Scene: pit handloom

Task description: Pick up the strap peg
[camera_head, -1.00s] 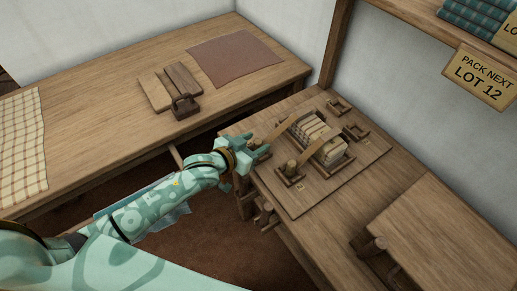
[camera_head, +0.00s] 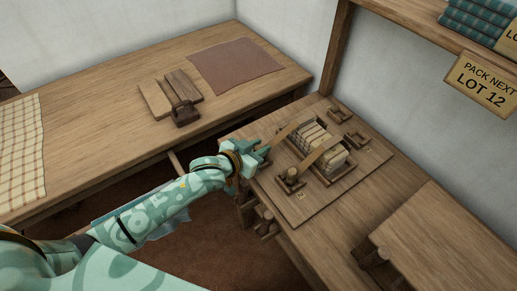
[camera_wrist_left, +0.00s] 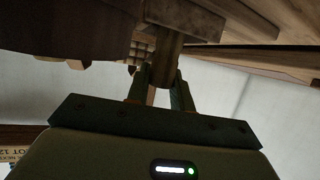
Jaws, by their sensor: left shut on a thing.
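My left gripper (camera_head: 264,153) is at the near left edge of the wooden board (camera_head: 307,209), by the lower end of a tan strap (camera_head: 289,132). In the left wrist view its two fingers (camera_wrist_left: 159,92) are shut on a short round wooden peg (camera_wrist_left: 166,72), the strap peg, below a dark wooden block (camera_wrist_left: 184,16). In the head view the fingers mostly hide this peg. Another peg (camera_head: 291,173) stands upright in its holder, just right of the gripper, by the second strap (camera_head: 322,151). My right gripper is not in view.
A raised wooden panel (camera_head: 448,235) is at right. The left table (camera_head: 90,150) holds wooden pieces (camera_head: 184,113) and cloths.

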